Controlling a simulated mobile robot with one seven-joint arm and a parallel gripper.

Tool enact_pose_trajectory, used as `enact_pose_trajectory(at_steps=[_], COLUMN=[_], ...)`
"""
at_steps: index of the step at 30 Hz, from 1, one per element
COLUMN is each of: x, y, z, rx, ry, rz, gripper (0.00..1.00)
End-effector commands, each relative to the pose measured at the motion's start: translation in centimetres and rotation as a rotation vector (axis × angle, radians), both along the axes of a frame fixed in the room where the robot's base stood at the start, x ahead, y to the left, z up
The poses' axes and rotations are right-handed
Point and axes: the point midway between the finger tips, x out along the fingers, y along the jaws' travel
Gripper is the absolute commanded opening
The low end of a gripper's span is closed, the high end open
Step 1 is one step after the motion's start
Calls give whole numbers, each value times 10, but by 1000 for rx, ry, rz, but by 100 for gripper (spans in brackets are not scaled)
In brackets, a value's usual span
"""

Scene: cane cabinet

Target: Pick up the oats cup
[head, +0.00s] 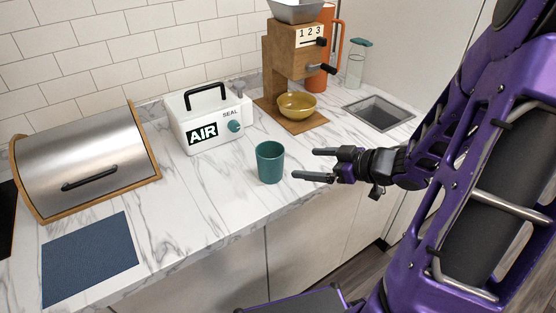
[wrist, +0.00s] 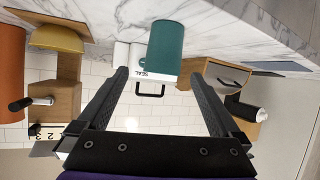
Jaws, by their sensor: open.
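The oats cup is not labelled in view; a plain teal cup (head: 270,162) stands upright on the marble counter near its front edge. It also shows in the wrist view (wrist: 166,48), beyond the fingertips and roughly between their lines. My gripper (head: 312,165) is open and empty, just right of the cup and apart from it. Its two fingers point left toward the cup. In the wrist view my gripper (wrist: 162,82) has its fingers spread wide with nothing between them.
A white AIR SEAL box (head: 212,120) stands behind the cup. A wooden dispenser (head: 290,60) with a yellow bowl (head: 297,108) stands behind to the right. A bread box (head: 85,160) and blue mat (head: 90,258) lie left. The counter around the cup is clear.

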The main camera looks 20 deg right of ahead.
Motion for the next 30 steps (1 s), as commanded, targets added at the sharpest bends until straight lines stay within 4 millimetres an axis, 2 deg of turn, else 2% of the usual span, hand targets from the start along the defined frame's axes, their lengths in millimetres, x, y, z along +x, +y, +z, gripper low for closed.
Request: enact_pose_trajectory(at_steps=[4, 8, 22, 30], x=[-15, -14, 55, 73], y=[4, 10, 64, 76], z=[2, 0, -38, -45], rx=[66, 83, 83, 80], ry=[-3, -6, -6, -6], rz=[-7, -4, -3, -6], gripper=[100, 100, 100, 100])
